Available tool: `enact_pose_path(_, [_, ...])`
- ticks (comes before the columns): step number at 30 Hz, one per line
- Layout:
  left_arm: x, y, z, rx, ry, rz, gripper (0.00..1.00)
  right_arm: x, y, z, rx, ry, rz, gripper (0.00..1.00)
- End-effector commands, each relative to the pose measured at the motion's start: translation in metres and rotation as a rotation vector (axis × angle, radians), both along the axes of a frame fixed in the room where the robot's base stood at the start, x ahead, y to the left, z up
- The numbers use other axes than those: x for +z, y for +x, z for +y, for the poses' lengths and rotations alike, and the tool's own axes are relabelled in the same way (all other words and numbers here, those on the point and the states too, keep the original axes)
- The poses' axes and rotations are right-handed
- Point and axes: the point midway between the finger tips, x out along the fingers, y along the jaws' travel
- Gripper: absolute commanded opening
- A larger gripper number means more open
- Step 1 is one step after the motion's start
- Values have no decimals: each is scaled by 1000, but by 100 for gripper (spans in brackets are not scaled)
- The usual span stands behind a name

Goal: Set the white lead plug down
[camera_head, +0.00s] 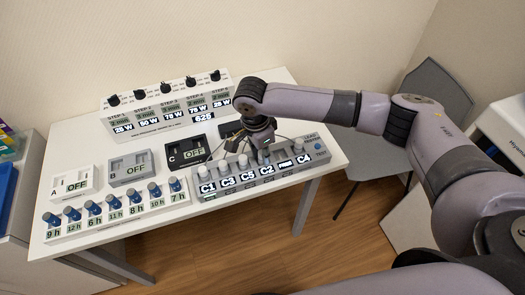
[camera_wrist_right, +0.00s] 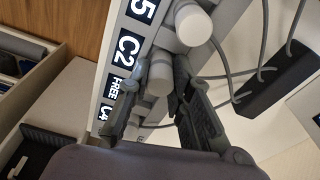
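My right gripper (camera_head: 262,150) points down over the rear of the grey lead charger (camera_head: 207,193). In the right wrist view its two fingers (camera_wrist_right: 160,72) stand on either side of a white lead plug (camera_wrist_right: 160,78), close against it; the gripper looks shut on it. The plug is near the C2 and FREE displays. Its lower end is hidden, so I cannot tell whether it sits in a socket or hangs just above. Another white plug (camera_wrist_right: 192,24) stands beyond it. My left gripper is not in view.
Grey cables run from the charger to a dark power strip (camera_wrist_right: 268,92). A panel of knobs (camera_head: 170,110) stands behind on the white table (camera_head: 60,150). A grey chair (camera_head: 385,150) is right.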

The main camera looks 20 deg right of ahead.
Motion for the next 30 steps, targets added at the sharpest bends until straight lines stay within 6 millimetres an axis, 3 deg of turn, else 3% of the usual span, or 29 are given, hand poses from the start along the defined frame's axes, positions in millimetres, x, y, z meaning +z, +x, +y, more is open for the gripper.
enact_pose_path(9, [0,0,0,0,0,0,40,0,0,0,0,0,0,40])
enact_pose_path(20, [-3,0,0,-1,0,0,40,3,1,0,-1,0,-2,40])
enact_pose_path(23, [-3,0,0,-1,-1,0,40,16,0,2,0,2,-3,40])
enact_pose_path(30, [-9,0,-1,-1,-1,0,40,67,-1,9,1,3,-3,40])
